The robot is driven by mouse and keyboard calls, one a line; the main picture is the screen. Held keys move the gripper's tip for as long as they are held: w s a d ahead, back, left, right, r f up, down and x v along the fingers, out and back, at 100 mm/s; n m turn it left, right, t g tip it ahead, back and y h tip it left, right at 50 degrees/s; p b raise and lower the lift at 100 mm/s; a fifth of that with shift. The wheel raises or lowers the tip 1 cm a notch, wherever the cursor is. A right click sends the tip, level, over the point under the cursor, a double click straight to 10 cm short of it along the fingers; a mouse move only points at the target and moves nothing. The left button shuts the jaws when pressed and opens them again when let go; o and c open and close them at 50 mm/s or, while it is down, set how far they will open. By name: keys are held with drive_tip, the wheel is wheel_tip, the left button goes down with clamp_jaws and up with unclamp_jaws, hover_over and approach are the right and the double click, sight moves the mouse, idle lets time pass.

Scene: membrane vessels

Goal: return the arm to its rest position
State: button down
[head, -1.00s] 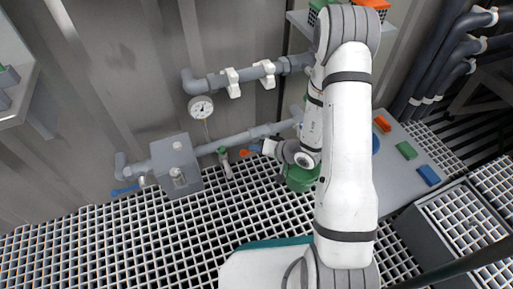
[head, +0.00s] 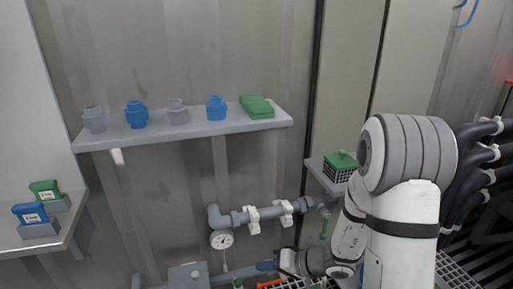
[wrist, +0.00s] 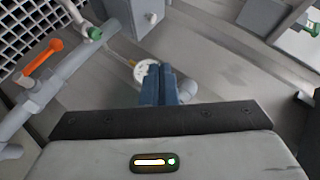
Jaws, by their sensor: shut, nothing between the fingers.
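My arm rises at the right of the head view and bends down toward the pipes. My gripper (head: 266,266) points left, low in front of the wall, just below and right of the gauge. In the wrist view my gripper's blue-grey fingers (wrist: 161,84) are together with nothing between them. They overlap the edge of the round white gauge (wrist: 146,72) in the picture; I cannot tell the gap. The gauge also shows in the head view (head: 221,239).
A grey pipe with an orange handle (wrist: 42,57) and a green-capped valve (wrist: 95,33) lies left in the wrist view. A wall shelf (head: 190,134) holds several blue, grey and green parts. A green-topped crate (head: 340,168) stands beside my arm.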

drive_tip(key=s+d+r+n+g+h+p, duration=0.1)
drive_tip(key=s+r+p, duration=0.35)
drive_tip(key=r, duration=0.45)
drive_tip(key=s+r+g+h+p, duration=0.25)
drive_tip(key=r+p, duration=0.35)
drive_tip(key=r, duration=0.3)
drive_tip(key=s+d+r+n+g+h+p, duration=0.1)
drive_tip(key=s+r+p, duration=0.35)
drive_tip(key=r, duration=0.45)
drive_tip(key=s+d+r+m+t+h+p, duration=0.1)
drive_tip(key=d+r+h+p, duration=0.1)
drive_tip(key=r, duration=0.4)
drive_tip(key=s+d+r+m+t+h+p, duration=0.1)
drive_tip(key=d+r+h+p, duration=0.1)
drive_tip(key=d+r+p, duration=0.3)
drive_tip(key=s+d+r+m+t+h+p, duration=0.1)
drive_tip(key=d+r+h+p, duration=0.1)
drive_tip(key=r+p, duration=0.5)
wheel_tip(320, 180, up, 2)
drive_tip(key=shift+s+d+r+h, duration=0.15)
drive_tip(key=shift+s+d+h, duration=0.15)
drive_tip(key=shift+d, duration=0.35)
